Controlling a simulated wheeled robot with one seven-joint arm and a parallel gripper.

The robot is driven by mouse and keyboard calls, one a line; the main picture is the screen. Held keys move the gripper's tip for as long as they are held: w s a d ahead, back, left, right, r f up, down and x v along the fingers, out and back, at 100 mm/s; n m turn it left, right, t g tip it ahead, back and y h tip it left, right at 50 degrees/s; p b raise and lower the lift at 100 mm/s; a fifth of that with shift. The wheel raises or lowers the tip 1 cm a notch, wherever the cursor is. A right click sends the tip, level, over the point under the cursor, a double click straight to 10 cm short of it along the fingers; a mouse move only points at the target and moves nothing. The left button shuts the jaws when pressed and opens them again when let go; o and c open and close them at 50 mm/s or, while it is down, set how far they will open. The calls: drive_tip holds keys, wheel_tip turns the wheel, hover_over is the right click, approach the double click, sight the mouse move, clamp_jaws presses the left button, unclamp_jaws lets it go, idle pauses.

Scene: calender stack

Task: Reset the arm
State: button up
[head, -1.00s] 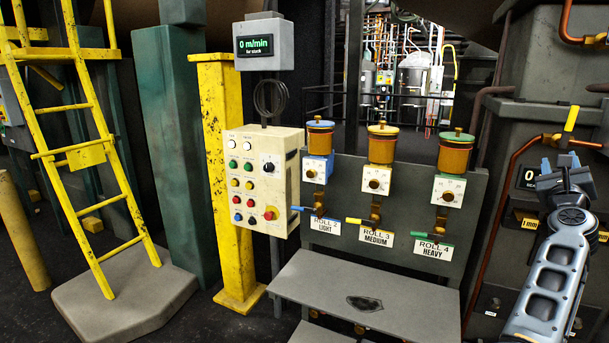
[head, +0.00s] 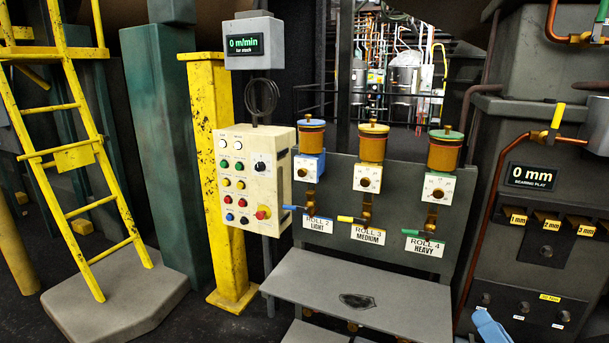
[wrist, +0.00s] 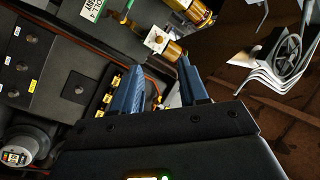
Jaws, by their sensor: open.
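My gripper (wrist: 158,72) shows in the wrist view, its two blue fingers spread apart with nothing held between them.
The oiler panel (head: 335,240) carries three amber cups over ROLL 2, 3 and 4 labels. Left of it are a button box (head: 250,180), a yellow post (head: 213,150) and a yellow ladder (head: 75,155). At right is a grey housing with a "0 mm" display (head: 533,177).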

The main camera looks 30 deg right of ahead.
drive_tip(key=s+a+r+n+g+y, duration=0.1)
drive_tip(key=s+a+n+g+y, duration=0.1)
drive_tip(key=s+a+n+y, duration=0.5)
drive_tip(key=s+a+n, duration=0.6)
drive_tip(key=s+a, duration=0.9)
drive_tip(key=a, duration=0.2)
drive_tip(key=shift+s+n+y, duration=0.2)
drive_tip(key=shift+n+y, duration=0.1)
